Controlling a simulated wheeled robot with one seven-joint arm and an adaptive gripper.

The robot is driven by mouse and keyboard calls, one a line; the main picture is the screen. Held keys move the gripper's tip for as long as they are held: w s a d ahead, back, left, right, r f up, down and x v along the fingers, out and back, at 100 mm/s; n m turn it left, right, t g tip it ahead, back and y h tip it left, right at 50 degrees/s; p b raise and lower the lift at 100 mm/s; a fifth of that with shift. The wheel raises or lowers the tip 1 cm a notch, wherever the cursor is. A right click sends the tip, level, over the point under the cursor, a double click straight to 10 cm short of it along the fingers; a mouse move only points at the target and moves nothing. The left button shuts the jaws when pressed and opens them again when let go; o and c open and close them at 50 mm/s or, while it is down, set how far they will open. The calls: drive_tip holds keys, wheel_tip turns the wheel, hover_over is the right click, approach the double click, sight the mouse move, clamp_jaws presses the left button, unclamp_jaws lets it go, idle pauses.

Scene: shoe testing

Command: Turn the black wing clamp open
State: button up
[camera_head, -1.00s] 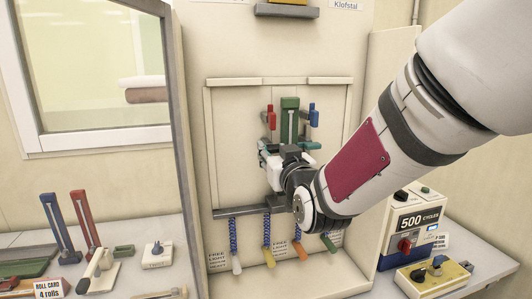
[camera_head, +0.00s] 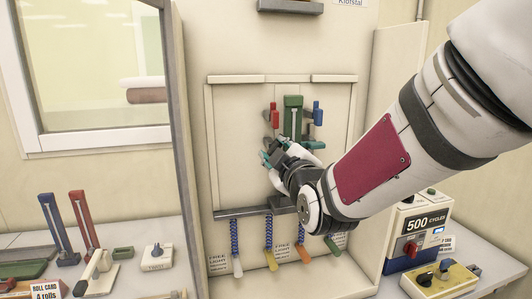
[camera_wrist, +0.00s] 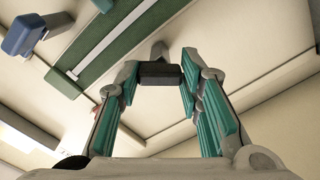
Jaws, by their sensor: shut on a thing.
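The black wing clamp (camera_wrist: 160,73) shows in the wrist view as a short dark bar between my fingertips, on a pale round stem against the cream panel. My gripper (camera_wrist: 158,84) is shut on it, with a teal-padded finger at each end. In the head view my gripper (camera_head: 280,156) is rolled over at a slant in front of the panel, below the green slotted upright (camera_head: 293,116). My fingers and wrist hide most of the clamp there, so its angle is hard to read.
A red lever (camera_head: 274,114) and a blue lever (camera_head: 317,113) flank the green upright. Below my wrist is a grey bar (camera_head: 240,211) with several coiled, coloured-tip cords. A cycle counter box (camera_head: 411,235) stands right. The cabinet's side wall (camera_head: 182,150) is left.

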drive_tip(key=shift+n, duration=3.7)
drive_tip(key=o, duration=1.2)
drive_tip(key=shift+c, duration=0.2)
